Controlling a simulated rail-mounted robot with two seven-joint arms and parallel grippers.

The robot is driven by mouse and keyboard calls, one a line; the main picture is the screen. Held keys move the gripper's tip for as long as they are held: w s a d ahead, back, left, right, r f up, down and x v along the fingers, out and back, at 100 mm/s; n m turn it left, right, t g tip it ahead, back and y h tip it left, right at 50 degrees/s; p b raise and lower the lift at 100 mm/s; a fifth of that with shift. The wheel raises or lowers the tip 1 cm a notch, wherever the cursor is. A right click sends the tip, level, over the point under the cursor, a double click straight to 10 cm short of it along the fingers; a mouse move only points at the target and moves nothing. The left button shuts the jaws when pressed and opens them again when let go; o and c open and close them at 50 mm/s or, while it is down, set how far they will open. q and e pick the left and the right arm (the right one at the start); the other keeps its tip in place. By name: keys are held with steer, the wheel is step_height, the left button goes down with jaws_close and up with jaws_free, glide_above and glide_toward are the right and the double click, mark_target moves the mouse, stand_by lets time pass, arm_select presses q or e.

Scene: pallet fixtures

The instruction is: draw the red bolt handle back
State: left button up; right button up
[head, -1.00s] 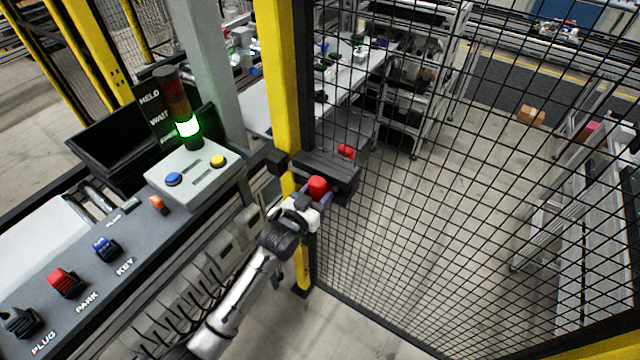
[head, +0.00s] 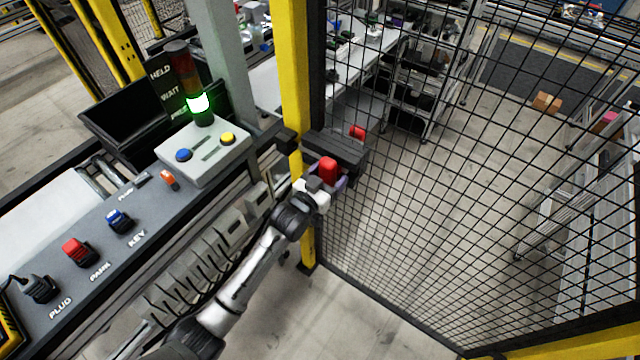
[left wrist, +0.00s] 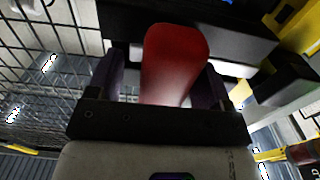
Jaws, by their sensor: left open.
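The red bolt handle (head: 328,170) stands at the front of a black bolt housing (head: 338,148) on the mesh gate, beside the yellow post. A smaller red piece (head: 358,132) shows behind the housing. My left gripper (head: 332,182) is at the handle. In the left wrist view the red handle (left wrist: 174,62) sits between the two dark fingers of my left gripper (left wrist: 164,82), which are apart on either side of it. I cannot tell whether either finger touches it. My right gripper is not in view.
The mesh fence (head: 430,180) stands close on the right of my left arm. The yellow post (head: 293,90) is just left of the housing. A console (head: 100,250) with red, blue and black plugs and a button box (head: 203,150) lie to the left. The signal lamp glows green.

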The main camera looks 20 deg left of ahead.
arm_select(q)
steer(key=s+a, duration=0.2)
steer(key=s, duration=1.1)
steer(key=shift+s+a, duration=0.15)
steer(key=shift+a, duration=0.15)
